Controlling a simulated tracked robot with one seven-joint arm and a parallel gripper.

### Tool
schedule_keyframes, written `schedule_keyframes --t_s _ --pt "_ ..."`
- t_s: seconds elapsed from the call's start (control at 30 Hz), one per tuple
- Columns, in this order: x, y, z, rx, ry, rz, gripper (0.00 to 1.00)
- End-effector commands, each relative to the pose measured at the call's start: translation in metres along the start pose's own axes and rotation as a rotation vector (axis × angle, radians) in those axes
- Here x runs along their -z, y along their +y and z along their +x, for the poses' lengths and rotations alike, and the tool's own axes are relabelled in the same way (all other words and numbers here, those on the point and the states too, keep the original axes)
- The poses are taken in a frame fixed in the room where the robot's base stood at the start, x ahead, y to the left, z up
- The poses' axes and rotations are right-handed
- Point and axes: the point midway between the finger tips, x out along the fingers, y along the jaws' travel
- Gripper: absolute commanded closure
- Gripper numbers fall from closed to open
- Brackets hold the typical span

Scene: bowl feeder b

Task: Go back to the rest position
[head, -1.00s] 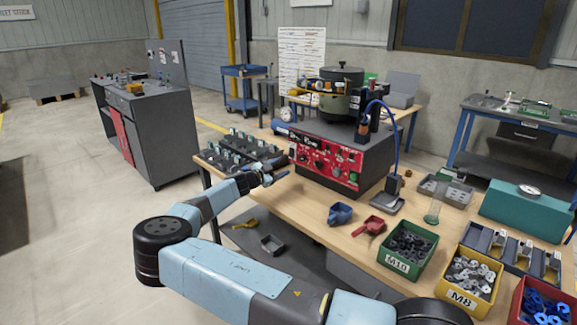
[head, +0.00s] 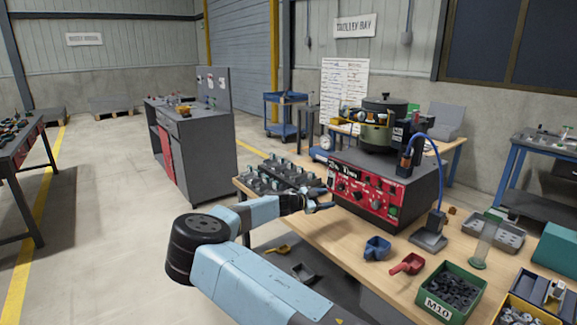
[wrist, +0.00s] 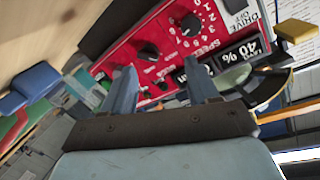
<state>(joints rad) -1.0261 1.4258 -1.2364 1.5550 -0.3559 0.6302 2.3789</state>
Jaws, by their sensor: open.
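My gripper (head: 324,201) is open and empty. In the head view it is over the left edge of the wooden table, in front of the left end of the bowl feeder's red control panel (head: 366,192). In the wrist view the two fingers of my gripper (wrist: 156,92) stand apart with the red panel, its black knobs and displays behind them. I cannot tell whether the fingertips touch the panel.
A fixture with several small parts (head: 275,178) lies left of the gripper. A blue scoop (head: 377,248), a red scoop (head: 407,265) and a green M10 bin (head: 449,293) stand on the table (head: 345,239). Open floor (head: 110,215) lies to the left.

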Motion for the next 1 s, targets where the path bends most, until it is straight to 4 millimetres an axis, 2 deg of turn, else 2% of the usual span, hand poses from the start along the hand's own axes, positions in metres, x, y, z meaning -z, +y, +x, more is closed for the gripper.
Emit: schedule_keyframes --t_s 0.03,0.2,0.43,0.73,1.0 --pt "0.012 0.009 0.011 -0.05 -0.023 -0.008 0.41" --pt "0.037 0.04 0.037 -0.187 -0.108 -0.065 0.41" --pt "0.069 0.079 0.057 -0.336 -0.252 -0.139 0.41" --pt "0.106 0.122 0.06 -0.457 -0.479 -0.232 0.41" --pt "0.142 0.151 0.047 -0.485 -0.7 -0.309 0.41"
